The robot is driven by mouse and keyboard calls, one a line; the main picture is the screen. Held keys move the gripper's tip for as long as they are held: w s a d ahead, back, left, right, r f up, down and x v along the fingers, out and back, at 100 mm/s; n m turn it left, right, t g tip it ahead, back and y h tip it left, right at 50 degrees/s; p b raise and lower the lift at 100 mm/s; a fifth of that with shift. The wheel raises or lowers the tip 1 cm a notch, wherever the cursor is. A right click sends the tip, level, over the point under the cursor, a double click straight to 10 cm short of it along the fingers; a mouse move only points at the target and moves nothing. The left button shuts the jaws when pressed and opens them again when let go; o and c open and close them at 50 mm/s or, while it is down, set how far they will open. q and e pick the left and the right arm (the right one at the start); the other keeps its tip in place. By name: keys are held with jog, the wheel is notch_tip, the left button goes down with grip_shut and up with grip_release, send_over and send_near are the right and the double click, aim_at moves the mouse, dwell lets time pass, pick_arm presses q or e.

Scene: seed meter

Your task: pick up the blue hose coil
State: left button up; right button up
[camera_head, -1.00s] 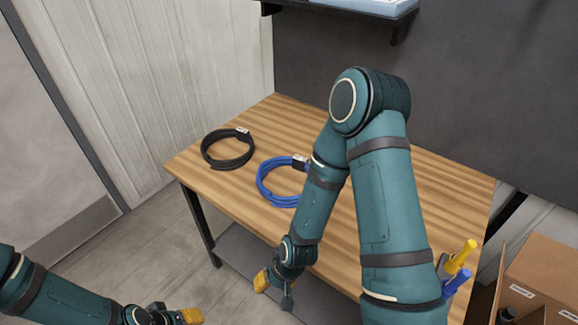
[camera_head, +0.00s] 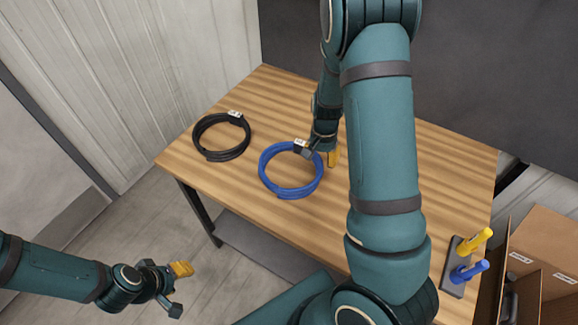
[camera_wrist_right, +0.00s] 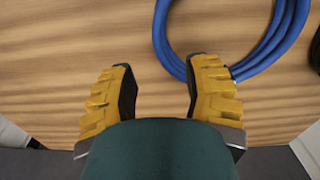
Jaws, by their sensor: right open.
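The blue hose coil (camera_head: 291,192) lies flat on the wooden table, with a dark tie and white tag at its far right side. My right gripper (camera_head: 321,157) is over the table by the coil's right edge, partly hidden by its own arm. In the right wrist view its yellow-padded fingers (camera_wrist_right: 158,78) are spread, with nothing between them. There the blue coil (camera_wrist_right: 270,50) is at upper right, and one fingertip overlaps its edge in the picture. My left gripper (camera_head: 178,290) is open and empty, off the table at lower left.
A black hose coil (camera_head: 222,156) lies left of the blue one on the table (camera_head: 250,100). A dark holder (camera_head: 455,285) with yellow and blue handles stands at the right corner. A cardboard box (camera_head: 555,240) is beyond that edge. The far table is clear.

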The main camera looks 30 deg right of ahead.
aim_at(318, 173)
jog(key=f, duration=1)
jog(key=shift+w+d+f+b, duration=0.1)
jog(key=shift+w+f+b, duration=0.15)
jog(key=shift+b, duration=0.1)
jog(key=shift+s, duration=0.1)
grip_shut()
